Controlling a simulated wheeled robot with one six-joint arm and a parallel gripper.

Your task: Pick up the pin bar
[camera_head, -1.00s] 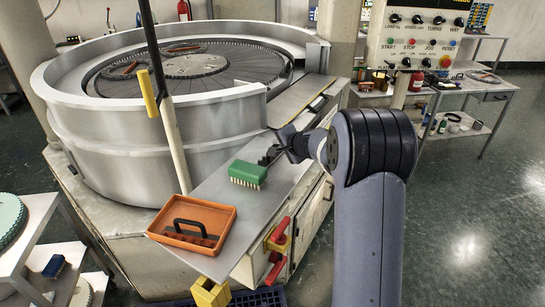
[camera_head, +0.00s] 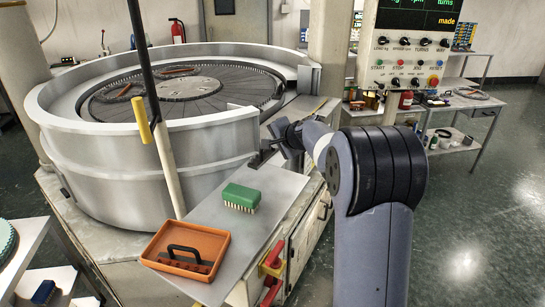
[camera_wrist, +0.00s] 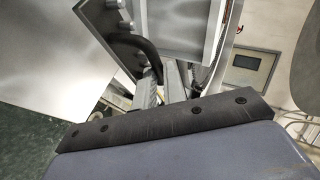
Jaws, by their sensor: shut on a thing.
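My gripper (camera_head: 273,147) is at the far end of my arm, above the metal ledge (camera_head: 225,265) beside the round lapping machine. It is shut on a small dark piece (camera_head: 260,155) that I take to be the pin bar; it sticks out to the left of the fingers.
A green brush (camera_head: 241,195) stands bristles down on the ledge, and an orange tray (camera_head: 224,243) with a black-handled tool (camera_head: 184,256) sits at its near end. The round machine's wall (camera_head: 120,157) rises behind. A control panel (camera_head: 408,65) hangs at the right. A thin pole stands at the left.

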